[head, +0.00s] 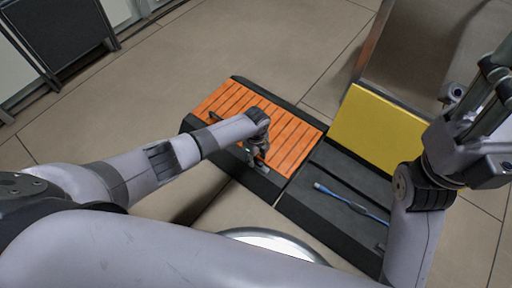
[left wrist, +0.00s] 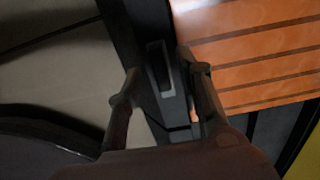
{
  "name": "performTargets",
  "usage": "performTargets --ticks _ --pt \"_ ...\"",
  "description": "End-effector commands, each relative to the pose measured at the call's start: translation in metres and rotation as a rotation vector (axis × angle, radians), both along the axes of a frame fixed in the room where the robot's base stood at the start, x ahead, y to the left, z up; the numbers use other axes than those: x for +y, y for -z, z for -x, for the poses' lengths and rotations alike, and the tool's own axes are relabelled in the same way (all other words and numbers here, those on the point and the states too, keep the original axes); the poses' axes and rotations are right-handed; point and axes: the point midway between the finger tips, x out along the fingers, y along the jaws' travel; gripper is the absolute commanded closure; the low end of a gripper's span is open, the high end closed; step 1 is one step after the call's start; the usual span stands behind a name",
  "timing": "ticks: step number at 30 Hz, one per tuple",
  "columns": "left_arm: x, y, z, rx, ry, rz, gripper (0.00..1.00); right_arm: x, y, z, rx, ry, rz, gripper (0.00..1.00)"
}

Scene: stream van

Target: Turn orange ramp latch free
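The orange ramp (head: 285,138), with dark grooves, lies in a black frame on the floor in the middle of the head view. It also fills the upper right of the left wrist view (left wrist: 255,50). My left gripper (head: 254,162) is over the ramp's near black edge. In the left wrist view its two fingers (left wrist: 160,82) are apart. A small dark latch-like piece with a grey rim (left wrist: 158,70) shows between them on the black edge; I cannot tell whether they touch it. My right wrist shows at the right edge of the head view, its fingertips not clear.
A dark ramp section (head: 335,180) adjoins on the right, with a blue-and-grey tool-like bar (head: 350,198) on it. A yellow panel (head: 380,130) stands behind. A small dark upright piece (head: 213,117) sits at the orange ramp's left. Floor beyond is clear.

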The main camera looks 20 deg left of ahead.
Motion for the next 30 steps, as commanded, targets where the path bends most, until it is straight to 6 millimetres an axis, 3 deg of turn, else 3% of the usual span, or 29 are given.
performTargets --ticks 15,21,30 --pt "0.0 -0.094 0.0 -0.002 0.0 0.0 0.67 0.0 0.001 -0.001 0.003 -0.001 0.0 0.6" --pt "0.0 -0.106 0.0 0.0 0.001 0.0 0.67 0.0 0.001 -0.001 0.003 -0.001 0.0 0.6" --pt "0.0 -0.106 0.001 0.0 0.001 0.0 0.67 0.0 0.001 -0.001 0.003 -0.001 0.0 0.6"
